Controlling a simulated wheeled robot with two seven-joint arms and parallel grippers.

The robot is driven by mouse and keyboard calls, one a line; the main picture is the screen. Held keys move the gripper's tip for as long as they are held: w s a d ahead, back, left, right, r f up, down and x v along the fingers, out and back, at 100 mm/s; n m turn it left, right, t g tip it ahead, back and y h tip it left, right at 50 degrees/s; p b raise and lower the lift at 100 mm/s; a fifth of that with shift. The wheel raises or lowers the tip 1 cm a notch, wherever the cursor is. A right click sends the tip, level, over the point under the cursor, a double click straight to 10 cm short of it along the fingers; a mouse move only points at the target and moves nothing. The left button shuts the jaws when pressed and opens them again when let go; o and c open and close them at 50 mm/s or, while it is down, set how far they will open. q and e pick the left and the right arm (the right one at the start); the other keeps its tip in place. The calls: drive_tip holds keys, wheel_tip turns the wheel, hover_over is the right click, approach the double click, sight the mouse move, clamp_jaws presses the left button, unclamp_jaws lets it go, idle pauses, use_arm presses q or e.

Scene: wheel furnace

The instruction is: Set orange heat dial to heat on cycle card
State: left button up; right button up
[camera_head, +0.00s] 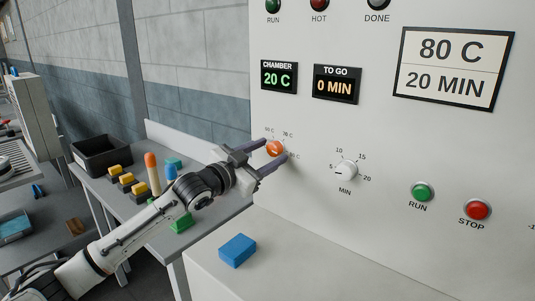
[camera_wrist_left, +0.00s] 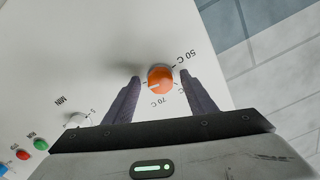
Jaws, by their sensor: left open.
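The orange heat dial (camera_head: 275,149) sits on the white furnace panel. My left gripper (camera_head: 276,150) is open, with its two fingers on either side of the dial. In the left wrist view the dial (camera_wrist_left: 160,80) shows between the fingertips, with gaps visible. Labels 50 C and 70 C are readable there. A pale mark shows on the dial's face, but its exact setting is hard to tell. The cycle card (camera_head: 453,68) at the upper right reads 80 C and 20 MIN. My right gripper is not in view.
A white MIN dial (camera_head: 345,171), a green RUN button (camera_head: 422,192) and a red STOP button (camera_head: 477,210) lie to the right. The chamber display (camera_head: 279,77) reads 20 C. The to-go display (camera_head: 336,84) reads 0 MIN. A blue block (camera_head: 238,250) lies on the ledge below.

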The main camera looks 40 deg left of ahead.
use_arm(q)
drive_tip(key=shift+s+f, duration=0.1)
drive_tip(key=shift+s, duration=0.4)
drive_tip(key=s+b, duration=0.2)
drive_tip(key=s, duration=0.7)
drive_tip(key=shift+s+a, duration=0.15)
drive_tip(key=shift+a, duration=0.25)
